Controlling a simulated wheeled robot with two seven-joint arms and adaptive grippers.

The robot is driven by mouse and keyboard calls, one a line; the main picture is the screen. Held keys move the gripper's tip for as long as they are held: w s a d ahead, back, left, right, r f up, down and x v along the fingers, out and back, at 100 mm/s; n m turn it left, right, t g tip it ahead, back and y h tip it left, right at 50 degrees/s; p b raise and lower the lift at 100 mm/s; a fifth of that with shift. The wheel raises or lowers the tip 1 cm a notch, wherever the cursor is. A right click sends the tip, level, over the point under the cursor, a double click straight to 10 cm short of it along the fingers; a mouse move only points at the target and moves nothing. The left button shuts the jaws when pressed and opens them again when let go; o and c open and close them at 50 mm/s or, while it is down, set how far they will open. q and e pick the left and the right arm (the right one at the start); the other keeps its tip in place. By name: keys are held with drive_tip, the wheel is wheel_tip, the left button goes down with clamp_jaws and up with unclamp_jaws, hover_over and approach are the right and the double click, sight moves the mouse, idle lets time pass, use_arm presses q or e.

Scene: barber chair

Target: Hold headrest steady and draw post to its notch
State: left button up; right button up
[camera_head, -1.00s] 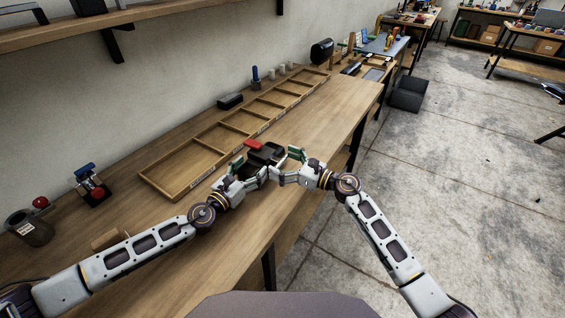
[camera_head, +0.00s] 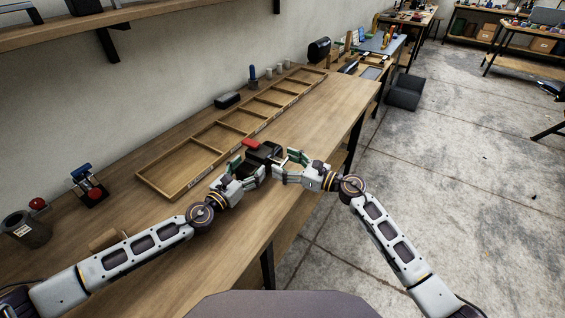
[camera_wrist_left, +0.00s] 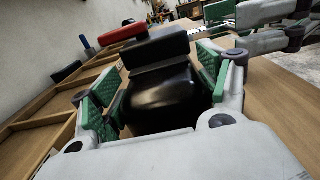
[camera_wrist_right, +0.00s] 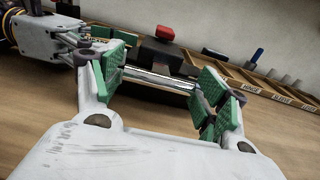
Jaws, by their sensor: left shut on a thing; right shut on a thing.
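The black headrest (camera_head: 267,149) is at the front edge of the bench, with a red part (camera_head: 250,143) at its top. My left gripper (camera_head: 250,167) is shut on the headrest; in the left wrist view its green pads stand on both sides of the black body (camera_wrist_left: 165,98). My right gripper (camera_head: 287,168) faces it from the right. In the right wrist view, a shiny metal post (camera_wrist_right: 155,77) lies across between the green pads of my right gripper, in front of the dark headrest (camera_wrist_right: 162,55). The notch cannot be made out.
A long wooden tray with compartments (camera_head: 165,186) lies along the back of the bench. A black block (camera_head: 227,100) and a blue-handled tool (camera_head: 253,75) stand behind it. A dark cup (camera_head: 28,230) is at the left. Bare bench top lies right of the tray.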

use_arm(q)
drive_tip(key=shift+w+a, duration=0.1)
use_arm(e)
drive_tip(key=shift+w+r, duration=0.1)
drive_tip(key=shift+r, duration=0.05)
drive_tip(key=o, duration=1.5)
drive_tip(key=shift+d, duration=0.1)
drive_tip(key=shift+v, duration=5.95)
use_arm(q)
drive_tip(key=o, duration=1.7)
drive_tip(key=shift+c, duration=0.2)
